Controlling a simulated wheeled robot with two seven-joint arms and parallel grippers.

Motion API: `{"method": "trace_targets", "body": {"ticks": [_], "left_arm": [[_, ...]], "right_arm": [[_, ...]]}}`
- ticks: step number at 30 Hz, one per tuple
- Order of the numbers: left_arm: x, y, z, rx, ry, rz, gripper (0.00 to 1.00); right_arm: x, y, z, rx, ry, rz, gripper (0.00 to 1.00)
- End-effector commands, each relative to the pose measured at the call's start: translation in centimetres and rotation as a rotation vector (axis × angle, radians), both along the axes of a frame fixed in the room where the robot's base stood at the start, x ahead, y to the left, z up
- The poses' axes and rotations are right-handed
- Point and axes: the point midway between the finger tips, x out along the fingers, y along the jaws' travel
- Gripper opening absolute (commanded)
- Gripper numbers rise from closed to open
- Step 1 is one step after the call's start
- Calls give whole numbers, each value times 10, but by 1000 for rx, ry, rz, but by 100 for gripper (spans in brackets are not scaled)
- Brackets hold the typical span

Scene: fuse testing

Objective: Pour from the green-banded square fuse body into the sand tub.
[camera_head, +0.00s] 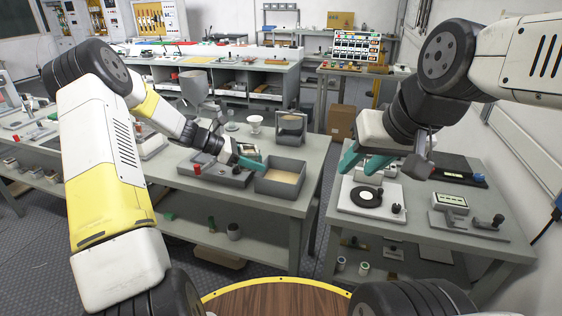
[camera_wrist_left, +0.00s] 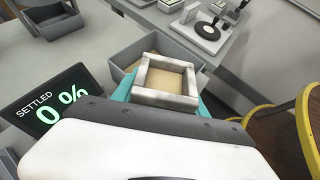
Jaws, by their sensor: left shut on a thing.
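The square fuse body (camera_wrist_left: 168,82) shows in the left wrist view as a pale square frame, open toward the camera. Tan sand shows within its opening; I cannot tell whether it lies inside the body or in the tub behind. No green band is visible. My left gripper (camera_head: 262,167), with teal fingers, is shut on it. The grey sand tub (camera_head: 278,193) stands on the bench, with tan sand inside; the gripper is at its left edge. In the left wrist view the tub (camera_wrist_left: 119,74) is partly hidden behind the body. My right gripper (camera_head: 362,162) is open and empty above the right bench.
A display (camera_wrist_left: 45,112) beside the tub reads "SETTLED 0 %". The right bench carries a round black plate device (camera_head: 366,197) and a small meter (camera_head: 451,201). A gap separates the benches.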

Motion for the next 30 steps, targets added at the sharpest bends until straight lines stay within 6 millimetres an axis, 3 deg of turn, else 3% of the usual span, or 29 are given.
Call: {"method": "trace_targets", "body": {"ticks": [18,30], "left_arm": [[4,-18,5,302,67,-3,0],[5,-19,5,332,75,0,0]], "right_arm": [[0,0,0,0,0,0,36],[0,0,0,0,0,0,36]]}}
